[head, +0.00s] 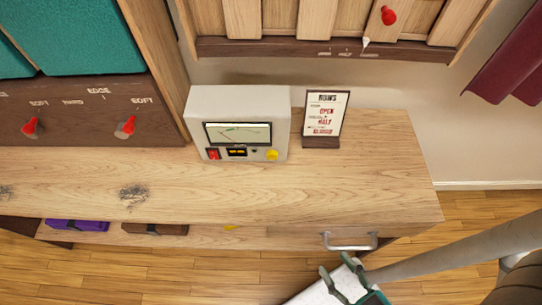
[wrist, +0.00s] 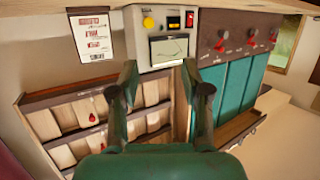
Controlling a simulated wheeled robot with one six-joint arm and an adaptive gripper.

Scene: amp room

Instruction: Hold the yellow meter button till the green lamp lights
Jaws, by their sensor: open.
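The pale grey meter box (head: 237,104) stands on the wooden bench top against the wall. The yellow button (head: 272,155) is at the right end of its front panel in the head view. A small dark green lamp (head: 254,151) sits just left of the button and looks unlit. My gripper (head: 336,264) is at the bottom of the head view, in front of the bench and apart from the meter. In the wrist view my gripper (wrist: 160,70) is open and empty, with the meter (wrist: 148,46) and the yellow button (wrist: 148,22) beyond its fingers.
A small sign (head: 325,115) stands right of the meter. A drawer handle (head: 349,241) juts from the bench front near my gripper. Teal panels (head: 78,32) with red knobs stand on the left.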

